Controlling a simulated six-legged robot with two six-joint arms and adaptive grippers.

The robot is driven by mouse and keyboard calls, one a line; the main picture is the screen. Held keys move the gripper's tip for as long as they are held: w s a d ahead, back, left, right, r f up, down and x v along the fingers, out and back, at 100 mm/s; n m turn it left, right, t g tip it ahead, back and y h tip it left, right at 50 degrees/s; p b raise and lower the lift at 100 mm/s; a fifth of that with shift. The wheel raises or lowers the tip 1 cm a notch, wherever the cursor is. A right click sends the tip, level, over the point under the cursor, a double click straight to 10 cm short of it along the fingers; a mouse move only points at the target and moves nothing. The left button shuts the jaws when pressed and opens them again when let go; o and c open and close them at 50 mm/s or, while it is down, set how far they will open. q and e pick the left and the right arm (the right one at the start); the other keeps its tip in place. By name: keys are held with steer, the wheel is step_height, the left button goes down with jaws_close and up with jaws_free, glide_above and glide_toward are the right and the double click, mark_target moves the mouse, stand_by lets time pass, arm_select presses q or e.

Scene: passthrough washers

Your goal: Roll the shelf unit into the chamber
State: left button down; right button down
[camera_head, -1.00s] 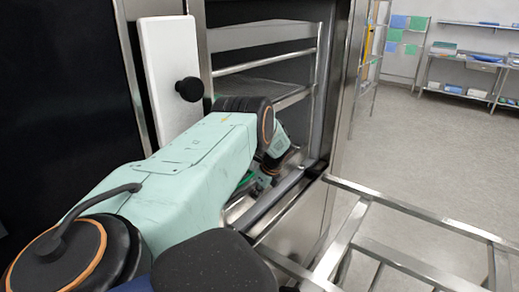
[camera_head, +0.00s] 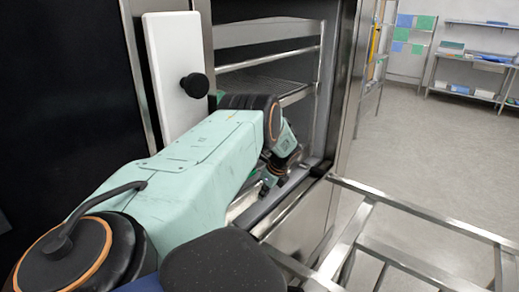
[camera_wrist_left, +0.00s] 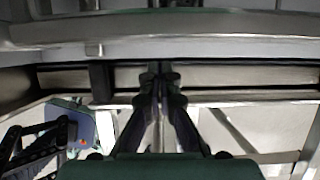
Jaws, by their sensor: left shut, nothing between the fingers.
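The shelf unit (camera_head: 265,58), a metal rack with rails and wire shelves, stands inside the open steel chamber (camera_head: 327,110). Its lower part is hidden behind my left arm. My left gripper (camera_head: 270,184) reaches through the chamber opening, low in front of the rack, and is only partly visible. In the left wrist view, the gripper (camera_wrist_left: 162,75) is shut with its fingertips together and nothing between them. The tips are close to a metal bar across the view; I cannot tell whether they touch it. My right gripper is not in view.
A white panel with a black knob (camera_head: 194,85) stands left of the opening. An empty metal frame (camera_head: 420,262) extends from the opening at the lower right. Shelving (camera_head: 470,75) stands far right; the floor (camera_head: 430,145) between is clear.

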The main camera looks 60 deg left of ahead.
arm_select(q)
steer(key=d+p+v, duration=0.1)
steer(key=p+v, duration=0.6)
steer(key=v, duration=0.4)
steer(key=shift+d+f+p, duration=0.2)
steer(key=shift+f+p, duration=0.05)
steer(key=shift+p, duration=0.15)
steer(key=shift+w+f, duration=0.1)
steer(key=shift+w, duration=0.05)
